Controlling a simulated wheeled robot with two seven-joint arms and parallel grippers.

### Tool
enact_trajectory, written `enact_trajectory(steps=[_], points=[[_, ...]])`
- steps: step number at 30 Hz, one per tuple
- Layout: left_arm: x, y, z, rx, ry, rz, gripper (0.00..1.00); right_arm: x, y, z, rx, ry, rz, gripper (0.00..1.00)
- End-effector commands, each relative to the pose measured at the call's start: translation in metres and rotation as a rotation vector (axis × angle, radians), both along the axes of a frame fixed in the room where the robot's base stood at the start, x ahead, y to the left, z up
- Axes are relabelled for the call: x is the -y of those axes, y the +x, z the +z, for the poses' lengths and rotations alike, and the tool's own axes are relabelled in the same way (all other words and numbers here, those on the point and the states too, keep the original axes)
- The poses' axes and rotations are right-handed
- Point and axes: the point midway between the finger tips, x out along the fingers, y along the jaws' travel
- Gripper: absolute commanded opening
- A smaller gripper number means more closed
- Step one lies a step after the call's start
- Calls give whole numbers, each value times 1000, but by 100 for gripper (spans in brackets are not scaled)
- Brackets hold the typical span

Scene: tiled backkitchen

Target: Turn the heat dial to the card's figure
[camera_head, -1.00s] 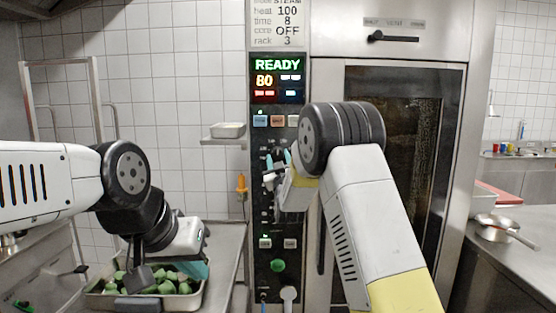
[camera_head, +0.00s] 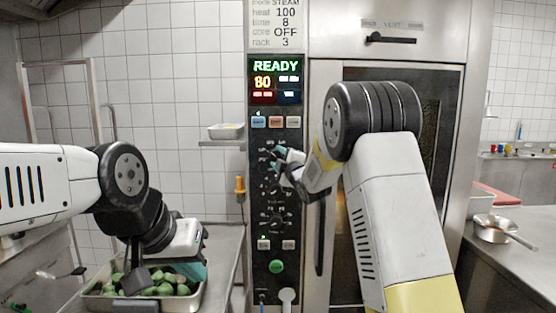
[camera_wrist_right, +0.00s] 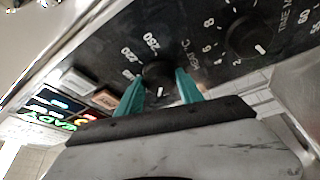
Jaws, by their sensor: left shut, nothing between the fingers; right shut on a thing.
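The card (camera_head: 275,22) at the top of the oven panel reads STEAM, heat 100, time 8, core OFF, rack 3. The display (camera_head: 275,80) below it shows READY and 80. The round black heat dial (camera_wrist_right: 158,75) has a white pointer mark and a printed scale around it. My right gripper (camera_wrist_right: 159,90) is shut on the heat dial, one teal finger on each side; it also shows at the panel in the head view (camera_head: 277,157), where it partly covers the dial. My left gripper (camera_head: 193,271) is shut and empty, low over a tray at the lower left.
The metal tray (camera_head: 98,302) holds several green pieces. The time dial (camera_wrist_right: 249,37) sits beside the heat dial. The oven door handle (camera_head: 320,235) is close to my right arm. A small shelf (camera_head: 221,142) with a container is left of the panel.

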Motion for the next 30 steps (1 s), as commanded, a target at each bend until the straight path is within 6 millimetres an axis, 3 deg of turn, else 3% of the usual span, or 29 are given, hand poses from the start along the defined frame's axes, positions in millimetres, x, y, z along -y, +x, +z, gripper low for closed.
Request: enact_trajectory(steps=[1,30], points=[[0,0,0,0,0,0,0,0,1,7,12,-41,-1,3],[0,0,0,0,0,0,0,-4,1,13,12,-916,0,3]])
